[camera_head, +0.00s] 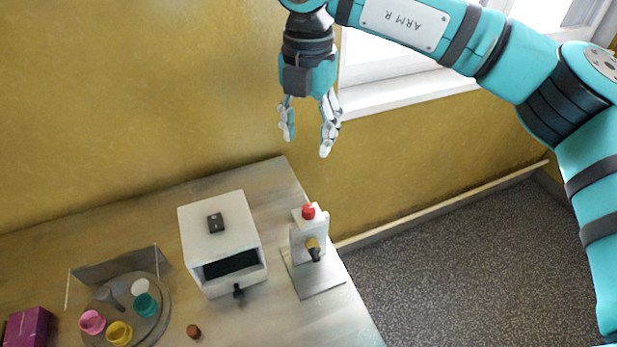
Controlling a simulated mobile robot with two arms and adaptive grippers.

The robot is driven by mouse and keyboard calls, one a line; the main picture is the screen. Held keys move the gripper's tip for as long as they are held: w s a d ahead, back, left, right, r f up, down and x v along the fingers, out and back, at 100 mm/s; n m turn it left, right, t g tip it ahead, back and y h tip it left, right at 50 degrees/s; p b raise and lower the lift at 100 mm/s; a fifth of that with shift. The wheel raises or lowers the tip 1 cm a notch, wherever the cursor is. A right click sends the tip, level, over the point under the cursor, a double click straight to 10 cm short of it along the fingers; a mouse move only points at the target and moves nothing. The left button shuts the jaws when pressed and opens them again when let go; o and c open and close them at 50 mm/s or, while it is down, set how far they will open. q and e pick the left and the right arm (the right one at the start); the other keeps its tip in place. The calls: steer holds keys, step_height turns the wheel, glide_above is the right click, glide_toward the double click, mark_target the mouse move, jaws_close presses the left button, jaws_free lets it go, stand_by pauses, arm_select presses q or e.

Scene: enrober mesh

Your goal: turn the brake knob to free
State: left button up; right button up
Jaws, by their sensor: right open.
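The post stands on a flat metal plate (322,282) at the table's right end. My right gripper (306,142) points down with its fingers apart, empty. In the picture it is above the post and touches nothing. My left gripper is not in view.
A white box machine (217,240) with a dark front opening, a black switch (215,223) on top and a black knob (238,291) stands left of the post. Further left are a round tray (164,319) with several coloured cups, a small brown piece (193,331) and a purple box (27,328).

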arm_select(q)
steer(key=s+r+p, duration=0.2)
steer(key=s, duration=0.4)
arm_select(e)
steer(key=p, duration=0.2)
glide_above(309, 208)
step_height(309, 208, down, 8)
steer(key=shift+f, duration=0.15)
step_height(309, 208, down, 5)
steer(key=shift+p, duration=0.8)
steer(key=shift+f+p, duration=0.4)
steer(key=shift+f, duration=1.15)
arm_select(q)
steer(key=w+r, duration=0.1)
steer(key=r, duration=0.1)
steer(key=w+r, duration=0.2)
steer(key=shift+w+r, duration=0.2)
arm_select(e)
jaws_close()
